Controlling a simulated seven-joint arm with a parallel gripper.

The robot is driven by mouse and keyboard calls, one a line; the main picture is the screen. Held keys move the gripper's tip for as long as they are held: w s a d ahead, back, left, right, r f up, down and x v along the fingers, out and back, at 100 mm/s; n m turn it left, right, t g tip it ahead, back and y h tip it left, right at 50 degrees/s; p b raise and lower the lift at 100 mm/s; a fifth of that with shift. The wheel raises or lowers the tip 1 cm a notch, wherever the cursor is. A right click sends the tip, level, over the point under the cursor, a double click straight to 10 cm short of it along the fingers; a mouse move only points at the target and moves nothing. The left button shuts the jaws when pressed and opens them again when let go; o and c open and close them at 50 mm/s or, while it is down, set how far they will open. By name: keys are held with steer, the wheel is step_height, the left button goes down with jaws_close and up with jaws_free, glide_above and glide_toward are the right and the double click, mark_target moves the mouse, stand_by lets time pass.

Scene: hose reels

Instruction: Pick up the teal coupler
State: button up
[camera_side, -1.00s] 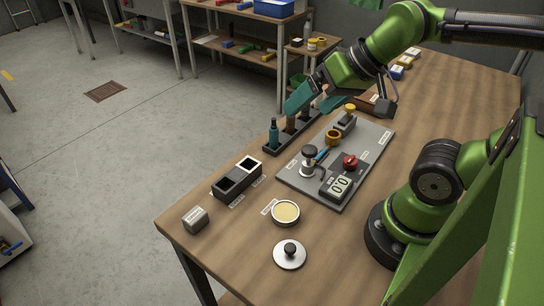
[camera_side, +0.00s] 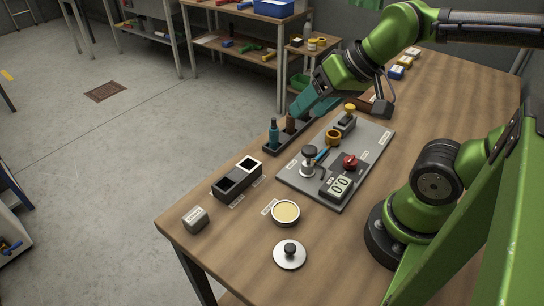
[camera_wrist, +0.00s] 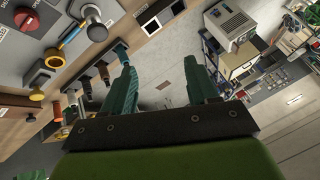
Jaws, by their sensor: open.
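The teal coupler (camera_side: 273,133) stands upright in the black rack (camera_side: 279,147), at its near left end. It also shows in the wrist view (camera_wrist: 121,51), beyond the tip of the left finger. My gripper (camera_side: 307,112) is open over the far end of the rack, to the right of the coupler and apart from it in the side view. Its teal fingers spread apart in the wrist view (camera_wrist: 163,70), with nothing held between them. A brown coupler (camera_side: 290,122) stands beside the teal one. The rack's far end is partly hidden by my fingers.
A grey panel (camera_side: 292,178) with a red knob (camera_side: 350,162), a display (camera_side: 340,186) and fittings lies right of the rack. A black two-well block (camera_side: 237,178), a round dish (camera_side: 286,212) and a knobbed lid (camera_side: 290,254) are nearer. The table's left edge is close to the rack.

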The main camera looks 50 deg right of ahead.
steer(key=w+d+f+g, duration=0.2)
steer(key=w+d+g, duration=0.15)
steer(key=w, duration=0.45)
steer(key=g+h, duration=0.2)
steer(key=g, duration=0.2)
glide_above(274, 128)
step_height(274, 128, down, 2)
steer(key=shift+t, duration=0.25)
steer(key=f, duration=1.6)
steer(key=shift+w+d+f, duration=0.15)
steer(key=shift+w+d, duration=0.1)
steer(key=shift+d, duration=0.05)
jaws_close()
